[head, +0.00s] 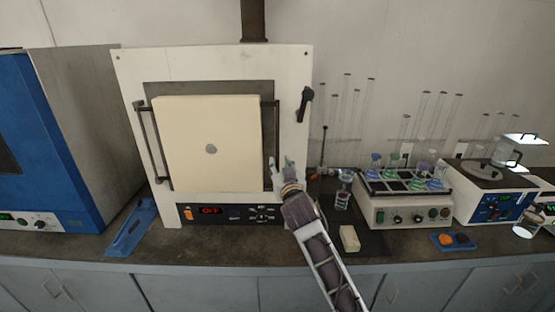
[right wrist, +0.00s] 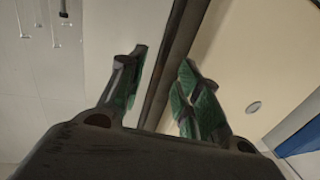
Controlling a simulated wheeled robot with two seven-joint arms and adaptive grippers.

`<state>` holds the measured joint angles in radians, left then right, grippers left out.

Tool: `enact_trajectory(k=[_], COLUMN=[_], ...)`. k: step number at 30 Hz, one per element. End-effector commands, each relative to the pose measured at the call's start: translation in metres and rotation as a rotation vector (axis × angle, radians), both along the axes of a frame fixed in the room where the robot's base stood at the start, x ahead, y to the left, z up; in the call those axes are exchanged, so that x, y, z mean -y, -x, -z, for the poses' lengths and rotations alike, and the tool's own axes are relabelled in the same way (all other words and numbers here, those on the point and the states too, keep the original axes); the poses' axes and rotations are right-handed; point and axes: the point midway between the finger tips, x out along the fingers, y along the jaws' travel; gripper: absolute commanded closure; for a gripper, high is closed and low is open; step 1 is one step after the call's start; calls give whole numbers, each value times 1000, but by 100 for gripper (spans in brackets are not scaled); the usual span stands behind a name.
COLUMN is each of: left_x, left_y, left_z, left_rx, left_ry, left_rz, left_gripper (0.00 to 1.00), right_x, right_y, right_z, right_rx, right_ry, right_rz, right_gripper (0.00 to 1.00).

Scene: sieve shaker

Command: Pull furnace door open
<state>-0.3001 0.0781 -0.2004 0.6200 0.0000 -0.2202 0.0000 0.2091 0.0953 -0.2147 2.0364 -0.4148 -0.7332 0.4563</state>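The white furnace (head: 297,75) stands on the counter left of centre in the head view. Its cream door panel (head: 215,130) has a round grey spot and sits in a dark surround; it also shows in the right wrist view (right wrist: 245,75). A dark upright bar handle (head: 277,118) runs along the panel's right side. My right gripper (head: 281,165) is at the lower end of this bar. In the right wrist view its green-padded fingers (right wrist: 160,95) are apart, with the dark bar (right wrist: 178,50) running between or just beyond them. Contact cannot be told. My left gripper is out of view.
A second bar (head: 150,145) is left of the panel, and a black lever (head: 305,104) is on the upper right of the furnace. A blue tray (head: 132,228) lies at front left. A tube shaker (head: 405,212) and glassware stand to the right.

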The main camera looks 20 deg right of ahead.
Motion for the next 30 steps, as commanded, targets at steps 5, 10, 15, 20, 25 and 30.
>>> enact_trajectory(k=[5, 10, 15, 20, 25, 30], left_x=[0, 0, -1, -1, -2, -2], left_y=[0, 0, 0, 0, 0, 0], left_z=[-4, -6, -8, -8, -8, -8], left_rx=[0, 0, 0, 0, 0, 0], left_ry=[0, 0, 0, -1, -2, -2], left_rz=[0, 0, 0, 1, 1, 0], left_gripper=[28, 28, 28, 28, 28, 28], right_x=[1, 3, 4, 4, 4, 4], right_y=[-17, -32, -43, -48, -49, -49], right_z=[-1, -1, 0, -1, 0, 0], right_rx=[0, 0, 0, 1, 0, 0], right_ry=[0, 0, 0, -1, -1, -1], right_rz=[0, 0, 0, 0, 0, 0], right_gripper=[66, 66, 66, 66, 66, 68])
